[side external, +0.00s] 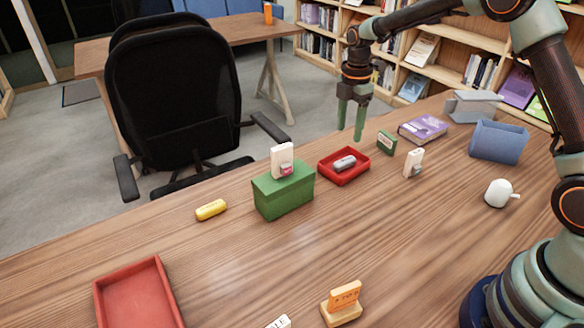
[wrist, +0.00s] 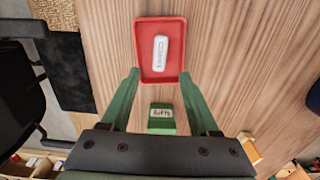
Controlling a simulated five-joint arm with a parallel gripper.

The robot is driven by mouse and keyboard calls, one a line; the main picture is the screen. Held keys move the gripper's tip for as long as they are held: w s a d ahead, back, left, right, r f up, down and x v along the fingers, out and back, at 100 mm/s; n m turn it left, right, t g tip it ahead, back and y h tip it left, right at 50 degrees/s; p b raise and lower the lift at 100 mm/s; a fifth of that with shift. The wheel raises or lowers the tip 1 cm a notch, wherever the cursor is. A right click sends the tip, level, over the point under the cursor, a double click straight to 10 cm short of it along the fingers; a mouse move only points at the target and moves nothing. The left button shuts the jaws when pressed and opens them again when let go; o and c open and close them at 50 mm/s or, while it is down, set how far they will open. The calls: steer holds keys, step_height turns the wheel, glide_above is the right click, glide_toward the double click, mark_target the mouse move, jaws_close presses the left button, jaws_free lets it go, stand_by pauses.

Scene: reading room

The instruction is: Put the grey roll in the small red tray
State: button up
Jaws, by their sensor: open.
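The grey roll (side external: 344,163) lies inside the small red tray (side external: 361,177), and the tray's walls surround it. In the wrist view the roll (wrist: 160,53) rests lengthwise near the middle of the tray (wrist: 171,25), with lettering on its upper side. My gripper (side external: 350,122) is open and empty, pointing down above the table just behind the tray. In the wrist view its two green fingers (wrist: 158,90) stand apart, with the tray beyond their tips and nothing between them touching.
A green box (side external: 284,197) with a white item on top stands left of the tray. A small green block (side external: 387,142) and a white block (side external: 414,162) stand to its right. A yellow roll (side external: 211,210) and a larger red tray (side external: 137,298) are further left.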

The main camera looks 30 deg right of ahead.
steer(key=s+a+r+m+t, duration=0.25)
steer(key=s+r+m, duration=0.65)
steer(key=r, duration=0.5)
steer(key=s+a+m+t, duration=0.1)
steer(key=s+m+t, duration=0.2)
steer(key=s+m, duration=0.6)
steer(key=s, duration=0.3)
steer(key=shift+s+a, duration=0.25)
